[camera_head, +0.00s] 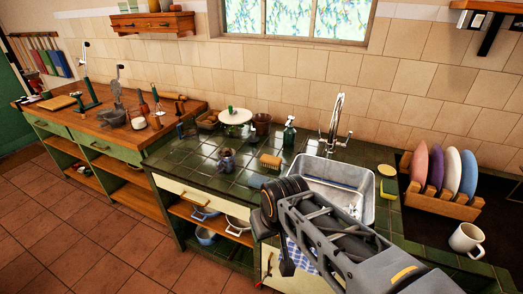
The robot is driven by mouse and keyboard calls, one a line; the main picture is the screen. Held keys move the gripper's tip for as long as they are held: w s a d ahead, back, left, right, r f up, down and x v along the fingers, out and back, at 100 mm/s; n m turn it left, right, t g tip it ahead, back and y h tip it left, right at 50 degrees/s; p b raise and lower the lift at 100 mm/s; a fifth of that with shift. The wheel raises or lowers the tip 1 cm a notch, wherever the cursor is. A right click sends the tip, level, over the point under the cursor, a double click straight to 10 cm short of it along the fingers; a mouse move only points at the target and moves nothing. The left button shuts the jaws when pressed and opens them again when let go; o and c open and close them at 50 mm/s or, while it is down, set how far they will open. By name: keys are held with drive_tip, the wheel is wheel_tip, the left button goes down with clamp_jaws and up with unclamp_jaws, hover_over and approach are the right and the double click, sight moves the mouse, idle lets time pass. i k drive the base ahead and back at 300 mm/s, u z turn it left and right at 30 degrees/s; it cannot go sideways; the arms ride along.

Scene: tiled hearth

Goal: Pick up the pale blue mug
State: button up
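No mug in view is plainly pale blue. An off-white mug (466,240) stands upright on the dark counter at the far right, to the right of my arm and well apart from my gripper. A pale blue round vessel (205,236) sits on the low shelf under the counter; I cannot tell whether it is a mug. My gripper (287,267) points down in front of the counter, left of my arm. It looks small and dark, and whether its fingers are apart does not show. I see nothing held in it.
A metal sink (336,183) lies behind my arm, with a tall tap (333,128). A wooden rack (440,203) with several plates stands near the off-white mug.

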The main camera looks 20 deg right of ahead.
sight(227, 162)
drive_tip(key=z, duration=2.9)
drive_tip(key=k, duration=1.1)
drive_tip(key=u, duration=1.4)
drive_tip(key=i, duration=0.5)
drive_tip(key=u, duration=2.5)
drive_tip(key=i, duration=1.75)
